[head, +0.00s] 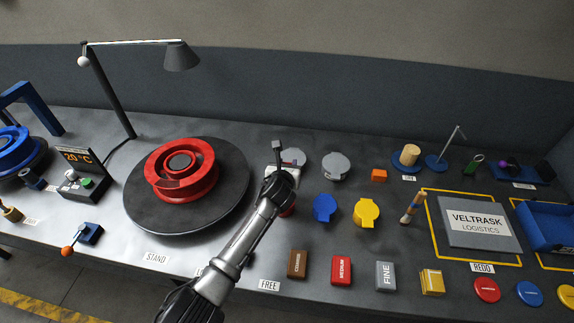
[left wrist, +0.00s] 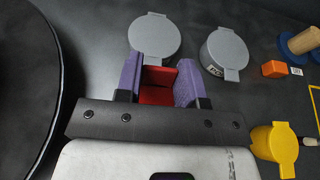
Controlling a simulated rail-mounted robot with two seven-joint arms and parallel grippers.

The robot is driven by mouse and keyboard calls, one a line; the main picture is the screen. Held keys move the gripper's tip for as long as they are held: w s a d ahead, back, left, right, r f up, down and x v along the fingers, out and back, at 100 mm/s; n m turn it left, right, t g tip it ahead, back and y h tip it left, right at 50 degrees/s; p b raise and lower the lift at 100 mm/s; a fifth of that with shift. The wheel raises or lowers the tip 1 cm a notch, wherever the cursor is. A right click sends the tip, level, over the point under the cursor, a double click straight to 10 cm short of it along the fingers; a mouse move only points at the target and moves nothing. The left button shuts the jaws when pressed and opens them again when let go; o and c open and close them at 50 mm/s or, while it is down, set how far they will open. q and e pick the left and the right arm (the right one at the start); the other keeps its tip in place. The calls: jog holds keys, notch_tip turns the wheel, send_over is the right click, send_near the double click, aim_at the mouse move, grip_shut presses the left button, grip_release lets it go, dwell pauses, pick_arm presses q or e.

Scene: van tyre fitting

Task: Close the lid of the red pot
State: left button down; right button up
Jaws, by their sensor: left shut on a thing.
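The red pot (head: 288,211) stands on the bench, left of the blue pot, and mostly hidden by my left arm in the head view. My left gripper (head: 283,180) is over it, seen from behind. In the left wrist view its two purple fingers (left wrist: 160,82) are shut on a red part (left wrist: 158,94), which looks like the lid of the red pot. The pot's body is hidden there by the gripper, so I cannot tell the lid's exact angle. My right gripper is not in view.
Two grey pots (head: 336,166) (left wrist: 155,36) stand just behind. The blue pot (head: 325,208) and yellow pot (head: 366,212) stand to the right. The round stand with a red wheel rim (head: 205,190) is at the left. Coloured blocks (head: 341,270) lie in front.

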pick_arm(q)
jog(key=shift+s+a+f+t+b, duration=0.15)
jog(key=shift+s+t+b, duration=0.35)
jog(key=shift+t, duration=0.1)
jog(key=t+b, duration=0.1)
jog(key=s+b, duration=0.1)
jog(key=b, duration=0.1)
jog(key=s+t+h+b, duration=0.1)
jog(key=b, duration=0.1)
jog(key=shift+s+a+f+t, duration=0.15)
jog(key=shift+a+f+t, duration=0.05)
jog(key=shift+a+t, duration=0.1)
jog(key=shift+s+r+t+b, duration=0.1)
jog(key=shift+s+t+b, duration=0.3)
jog(key=shift+t+b, duration=0.1)
jog(key=shift+s+a+r, duration=0.1)
jog(key=shift+s, duration=0.4)
